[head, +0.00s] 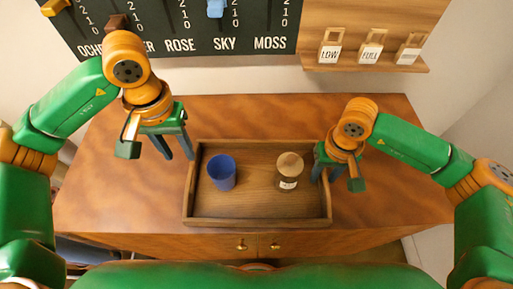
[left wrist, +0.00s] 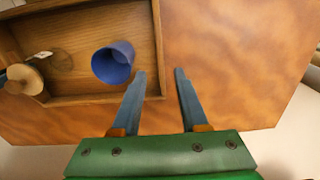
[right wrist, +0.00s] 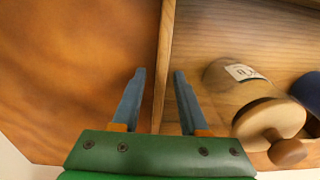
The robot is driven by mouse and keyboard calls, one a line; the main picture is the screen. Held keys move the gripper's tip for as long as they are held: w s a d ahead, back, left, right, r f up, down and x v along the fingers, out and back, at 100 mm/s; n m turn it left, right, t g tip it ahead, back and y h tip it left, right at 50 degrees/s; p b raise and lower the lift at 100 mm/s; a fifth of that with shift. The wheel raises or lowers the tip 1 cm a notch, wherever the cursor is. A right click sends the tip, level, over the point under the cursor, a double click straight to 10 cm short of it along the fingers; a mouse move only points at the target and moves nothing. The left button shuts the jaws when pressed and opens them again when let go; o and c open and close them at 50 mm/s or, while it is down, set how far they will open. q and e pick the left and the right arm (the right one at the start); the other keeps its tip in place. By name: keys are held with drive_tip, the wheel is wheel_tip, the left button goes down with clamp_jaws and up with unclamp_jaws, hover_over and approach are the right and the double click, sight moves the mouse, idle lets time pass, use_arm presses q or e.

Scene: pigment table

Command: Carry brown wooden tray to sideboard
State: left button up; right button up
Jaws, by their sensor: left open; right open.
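The brown wooden tray (head: 258,221) sits on top of a wooden cabinet. It holds a blue cup (head: 221,173) on its left and a labelled jar with a round wooden lid (head: 289,171) on its right. My left gripper (head: 178,157) is open and empty by the tray's left wall; in the left wrist view that wall (left wrist: 157,45) lines up between the fingers (left wrist: 160,73). My right gripper (head: 325,178) is open at the tray's right wall; in the right wrist view the wall (right wrist: 163,65) runs between its fingers (right wrist: 160,72). I cannot tell whether either touches.
The cabinet top (head: 110,190) is bare left of the tray and at the right. A dark board with colour names (head: 185,25) hangs on the wall behind. A shelf (head: 365,66) with several labelled wooden tags is at the back right.

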wheel_tip(320, 180, up, 12)
idle(0.3)
idle(0.3)
